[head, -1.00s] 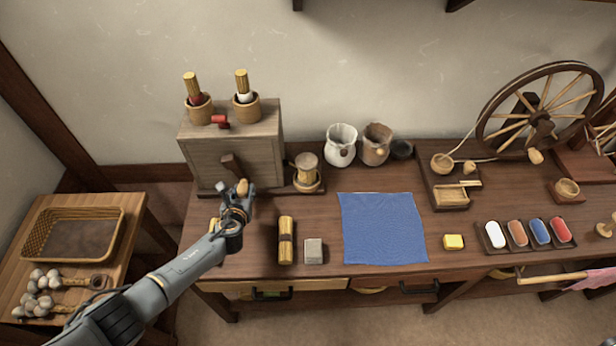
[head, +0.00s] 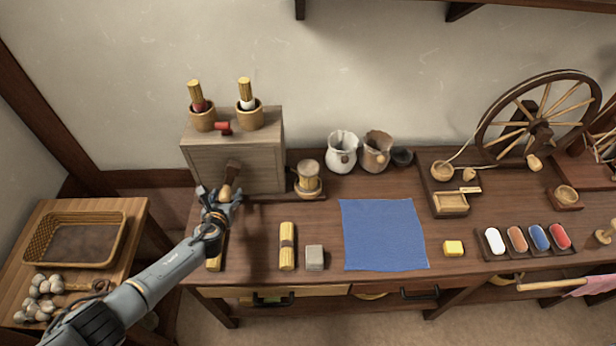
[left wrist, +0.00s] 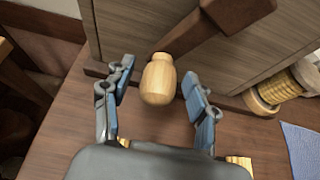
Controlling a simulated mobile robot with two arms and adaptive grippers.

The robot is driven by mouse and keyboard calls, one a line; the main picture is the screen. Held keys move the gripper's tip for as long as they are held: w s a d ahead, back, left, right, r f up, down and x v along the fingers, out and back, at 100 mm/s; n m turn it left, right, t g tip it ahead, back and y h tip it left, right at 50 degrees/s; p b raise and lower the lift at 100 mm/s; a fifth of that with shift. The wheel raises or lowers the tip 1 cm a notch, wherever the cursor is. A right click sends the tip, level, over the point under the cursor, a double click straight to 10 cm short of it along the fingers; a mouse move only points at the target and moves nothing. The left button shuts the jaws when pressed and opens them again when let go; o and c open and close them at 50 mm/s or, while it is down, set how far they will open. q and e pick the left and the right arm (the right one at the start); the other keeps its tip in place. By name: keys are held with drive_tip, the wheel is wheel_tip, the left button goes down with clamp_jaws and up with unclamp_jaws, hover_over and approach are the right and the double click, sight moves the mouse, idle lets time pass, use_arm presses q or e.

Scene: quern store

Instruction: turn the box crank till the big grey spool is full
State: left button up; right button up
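The wooden box (head: 240,160) stands at the left of the bench. Its crank arm (head: 233,170) slants down and left from the front face to a pale wooden knob (head: 226,191), also large in the left wrist view (left wrist: 158,82). My left gripper (head: 218,194) is at the knob. Its fingers (left wrist: 156,92) are apart, one on each side, with visible gaps between them and the knob. A spool (head: 308,177) stands right of the box, its winding pale tan rather than clearly grey; it partly shows in the left wrist view (left wrist: 287,84). My right gripper is out of view.
Two cups (head: 202,121) (head: 249,119) with upright bobbins and a red piece (head: 223,128) sit on the box. A yellow bundle (head: 287,247), grey block (head: 314,258) and blue cloth (head: 383,234) lie on the bench. A spinning wheel (head: 540,132) stands at right.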

use_arm(q)
drive_tip(key=shift+s+d, duration=0.1)
drive_tip(key=p+v, duration=0.4)
drive_tip(key=v, duration=0.1)
drive_tip(key=shift+p+v, duration=0.6)
drive_tip(key=shift+v, duration=0.3)
drive_tip(key=shift+f, duration=0.1)
